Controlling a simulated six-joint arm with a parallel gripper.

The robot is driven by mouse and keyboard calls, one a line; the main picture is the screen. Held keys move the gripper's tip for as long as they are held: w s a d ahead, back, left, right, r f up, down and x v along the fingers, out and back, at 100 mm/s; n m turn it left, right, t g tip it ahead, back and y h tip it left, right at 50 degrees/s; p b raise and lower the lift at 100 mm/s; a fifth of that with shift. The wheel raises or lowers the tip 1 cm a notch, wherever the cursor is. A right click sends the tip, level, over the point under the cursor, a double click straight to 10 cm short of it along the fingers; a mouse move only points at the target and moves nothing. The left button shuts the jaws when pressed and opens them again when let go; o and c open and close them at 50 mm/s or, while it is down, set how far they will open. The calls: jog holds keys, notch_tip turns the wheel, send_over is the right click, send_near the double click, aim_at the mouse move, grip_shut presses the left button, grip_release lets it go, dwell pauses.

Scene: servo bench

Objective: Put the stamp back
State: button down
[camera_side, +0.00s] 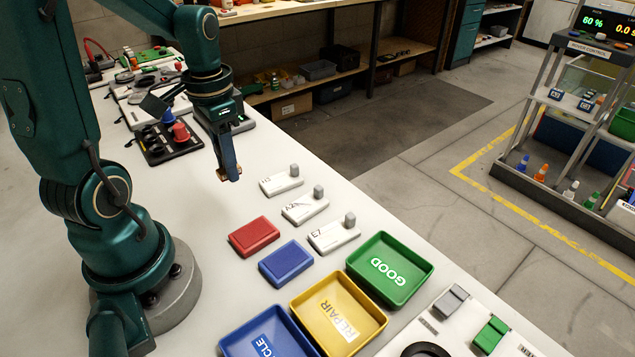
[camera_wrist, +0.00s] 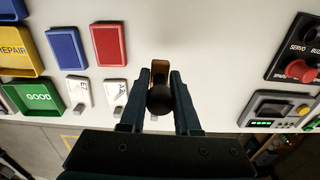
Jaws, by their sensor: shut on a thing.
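My gripper (camera_side: 231,174) is shut on the stamp, which has a small wooden block (camera_side: 221,174). In the wrist view my gripper (camera_wrist: 159,92) has its two dark fingers on either side of the stamp's round black knob (camera_wrist: 160,99). The wooden part (camera_wrist: 160,66) shows beyond the knob. In the side view the fingers hide most of the stamp. It is over the bare white bench, left of the white labelled blocks; I cannot tell whether it touches the bench. A red pad (camera_side: 254,237) and a blue pad (camera_side: 286,263) lie nearer the side camera.
White labelled blocks with grey posts (camera_side: 334,236) stand along the bench edge. A green GOOD tray (camera_side: 425,268), a yellow REPAIR tray (camera_side: 372,340) and a blue tray (camera_side: 228,347) sit beyond the pads. The bench between is clear.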

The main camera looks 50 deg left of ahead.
aim_at(237, 208)
jog(key=shift+f, duration=3.8)
jog(key=shift+f, duration=0.15)
jog(key=c, duration=0.6)
grip_release()
notch_tip(237, 208, up, 12)
jog(key=shift+d+f, duration=0.1)
jog(key=shift+f, duration=0.15)
jog(key=shift+s+d+r, duration=0.1)
jog(key=shift+d+r, duration=0.1)
jog(key=shift+r, duration=0.3)
jog(key=d+r+t, duration=0.1)
jog(key=d, duration=0.3)
jog(key=s+d+r+t, duration=0.1)
jog(key=d+t, duration=0.1)
jog(key=d, duration=0.1)
jog(key=s+d+r+t, duration=0.1)
jog(key=d+t, duration=0.1)
jog(key=d, duration=0.2)
jog(key=shift+s+d+r, duration=0.1)
jog(key=shift+s+d, duration=0.1)
jog(key=shift+d, duration=0.15)
